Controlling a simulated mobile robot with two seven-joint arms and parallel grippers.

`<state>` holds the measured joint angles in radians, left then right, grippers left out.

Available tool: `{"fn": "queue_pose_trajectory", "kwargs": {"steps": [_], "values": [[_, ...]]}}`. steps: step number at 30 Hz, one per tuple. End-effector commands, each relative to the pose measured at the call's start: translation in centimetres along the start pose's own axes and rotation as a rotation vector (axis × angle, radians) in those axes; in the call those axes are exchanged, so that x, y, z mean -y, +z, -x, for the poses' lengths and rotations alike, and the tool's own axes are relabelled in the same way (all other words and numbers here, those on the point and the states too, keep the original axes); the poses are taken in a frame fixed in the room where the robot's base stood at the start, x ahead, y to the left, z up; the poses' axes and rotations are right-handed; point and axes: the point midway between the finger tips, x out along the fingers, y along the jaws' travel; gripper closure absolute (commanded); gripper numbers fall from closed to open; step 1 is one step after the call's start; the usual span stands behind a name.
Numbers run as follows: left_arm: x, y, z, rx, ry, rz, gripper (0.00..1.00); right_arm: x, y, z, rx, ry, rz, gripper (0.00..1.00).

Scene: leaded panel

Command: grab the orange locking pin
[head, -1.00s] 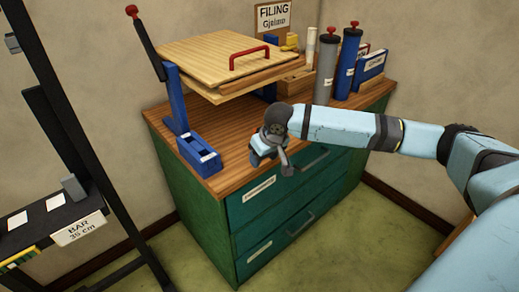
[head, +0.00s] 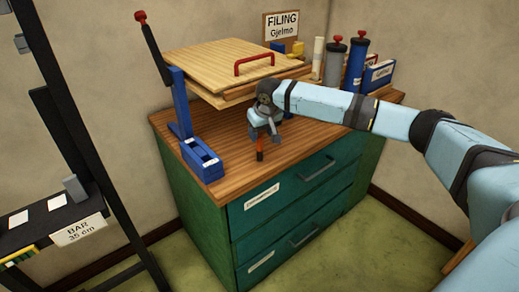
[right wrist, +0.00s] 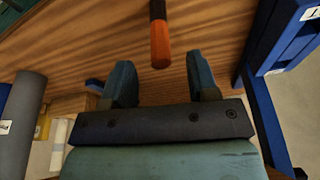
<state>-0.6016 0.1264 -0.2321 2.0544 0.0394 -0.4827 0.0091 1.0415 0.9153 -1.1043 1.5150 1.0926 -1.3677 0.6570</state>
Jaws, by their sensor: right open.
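The orange locking pin (head: 260,144), orange with a dark end, shows at the wooden cabinet top (head: 225,140), just below my right gripper (head: 264,127). In the right wrist view the pin (right wrist: 160,45) has its orange end towards the gripper, and its black end is cut off by the top edge. My right gripper (right wrist: 162,78) is open and empty, its fingers to either side of the pin's line. The pin's near end lies just beyond the fingertips, apart from both. My left gripper is not in view.
A blue press with a wooden board and red handle (head: 254,62) stands behind the gripper. A blue open box (head: 202,158) is to the left. Cylinders (head: 334,62) and binders (head: 379,75) stand at the back right. A black rack (head: 80,203) stands left.

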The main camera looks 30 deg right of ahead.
Motion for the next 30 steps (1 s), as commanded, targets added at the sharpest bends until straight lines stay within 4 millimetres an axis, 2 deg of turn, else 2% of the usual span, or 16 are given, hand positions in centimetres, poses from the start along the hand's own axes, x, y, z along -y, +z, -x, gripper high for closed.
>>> {"fn": "queue_pose_trajectory", "kwargs": {"steps": [2,9,12,20,23,27,28,30], "values": [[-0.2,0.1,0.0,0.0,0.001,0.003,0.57,0.0,-0.7,-0.2,-0.001,0.0,0.0,0.46],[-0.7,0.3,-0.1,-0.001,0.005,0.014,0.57,0.0,-0.6,-4.0,0.002,0.001,0.0,0.46],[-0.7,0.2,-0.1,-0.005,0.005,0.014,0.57,0.0,-0.6,-4.9,0.001,0.001,0.0,0.46],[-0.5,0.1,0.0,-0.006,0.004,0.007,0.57,0.0,-0.6,-5.2,0.0,0.0,0.001,0.46],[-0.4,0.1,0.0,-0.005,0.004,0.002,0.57,0.0,-0.6,-5.2,0.0,0.0,0.001,0.64],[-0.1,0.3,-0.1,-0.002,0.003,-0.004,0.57,0.0,-0.6,-5.2,0.0,0.0,0.001,0.96],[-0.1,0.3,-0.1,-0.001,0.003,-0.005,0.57,0.0,-0.6,-5.2,0.0,0.0,0.001,1.0],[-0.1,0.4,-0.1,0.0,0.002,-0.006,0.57,0.0,-0.6,-5.2,0.0,0.0,0.001,1.0]]}}
